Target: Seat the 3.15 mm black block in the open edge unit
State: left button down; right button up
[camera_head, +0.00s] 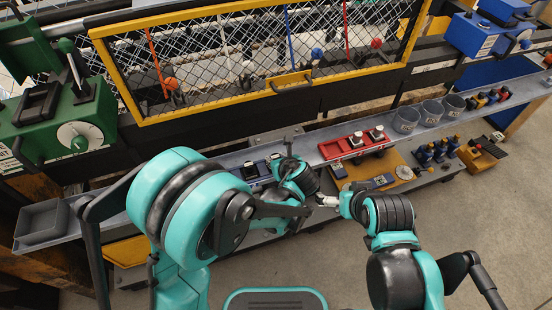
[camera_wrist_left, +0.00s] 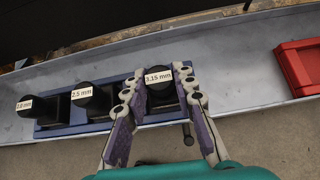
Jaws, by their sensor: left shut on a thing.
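The black block (camera_wrist_left: 158,90) labelled 3.15 mm stands at the right end of a blue rack (camera_wrist_left: 122,116) in the left wrist view. My left gripper (camera_wrist_left: 163,92) is shut on it, with one purple-padded finger on each side. In the head view my left gripper (camera_head: 288,154) is over the blue rack, and the arm hides part of the rack. My right gripper (camera_head: 326,200) is in front of the grey shelf, apart from the block; its fingers are too small to judge. I cannot tell which item is the open edge unit.
Black blocks labelled 2.5 mm (camera_wrist_left: 87,98) and 2.0 mm (camera_wrist_left: 33,106) stand left in the rack. A red tray (camera_head: 344,147) is right on the grey shelf. Grey cups (camera_head: 406,121) stand farther right. A yellow-framed mesh panel (camera_head: 265,92) rises behind. A green machine (camera_head: 62,125) is at left.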

pick_arm(q)
jog(key=shift+r, duration=0.15)
jog(key=shift+r+p, duration=1.95)
jog(key=shift+r, duration=0.55)
jog(key=shift+a, duration=0.1)
jog(key=a+r, duration=0.4)
jog(key=a, duration=0.5)
jog(key=s+a+r, duration=0.1)
jog(key=a+r, duration=0.4)
jog(key=a, duration=0.4)
jog(key=shift+s+a+r, duration=0.15)
jog(key=shift+a, duration=0.15)
